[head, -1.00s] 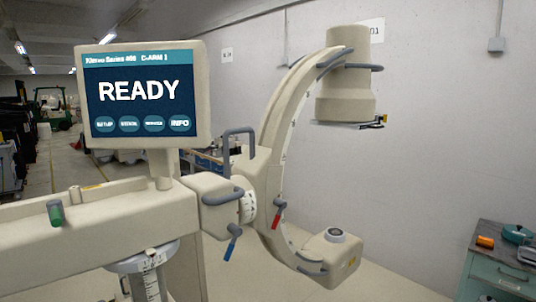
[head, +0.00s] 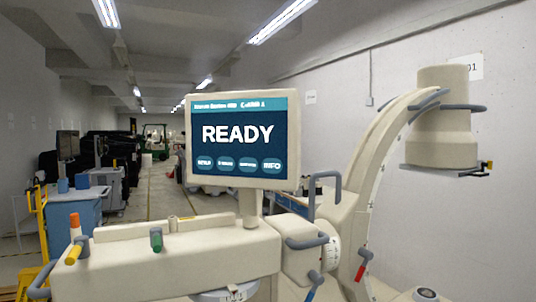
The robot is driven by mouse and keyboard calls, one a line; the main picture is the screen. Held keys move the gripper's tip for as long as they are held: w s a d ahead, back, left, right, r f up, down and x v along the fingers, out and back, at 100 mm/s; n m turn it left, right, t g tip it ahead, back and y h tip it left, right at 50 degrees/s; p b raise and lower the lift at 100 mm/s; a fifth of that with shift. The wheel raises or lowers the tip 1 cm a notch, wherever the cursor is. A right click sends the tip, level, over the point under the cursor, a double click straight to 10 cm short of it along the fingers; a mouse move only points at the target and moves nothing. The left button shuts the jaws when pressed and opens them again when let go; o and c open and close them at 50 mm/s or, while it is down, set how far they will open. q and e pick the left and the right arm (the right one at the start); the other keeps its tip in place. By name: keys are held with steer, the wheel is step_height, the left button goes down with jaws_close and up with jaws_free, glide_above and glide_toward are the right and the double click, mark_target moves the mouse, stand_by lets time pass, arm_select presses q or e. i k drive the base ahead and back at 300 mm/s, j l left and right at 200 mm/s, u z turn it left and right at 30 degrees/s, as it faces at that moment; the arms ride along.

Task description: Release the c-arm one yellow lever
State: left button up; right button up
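The C-arm unit stands in front of me, with its beige body (head: 190,262), a screen (head: 238,140) reading READY and a curved arm (head: 385,140) at the right. A yellow lever (head: 73,254) shows at the left end of the body. A blue lever (head: 314,280) and a red lever (head: 363,265) hang by the arm's joint. Neither of my grippers is in view.
A blue-and-white cart (head: 72,218) and a yellow frame (head: 40,225) stand at the left. Grey cabinets (head: 111,190) and dark covered items lie behind. An open aisle runs back in the middle. A wall bounds the right side.

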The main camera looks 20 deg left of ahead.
mark_target(78, 255)
steer(key=u, duration=2.1)
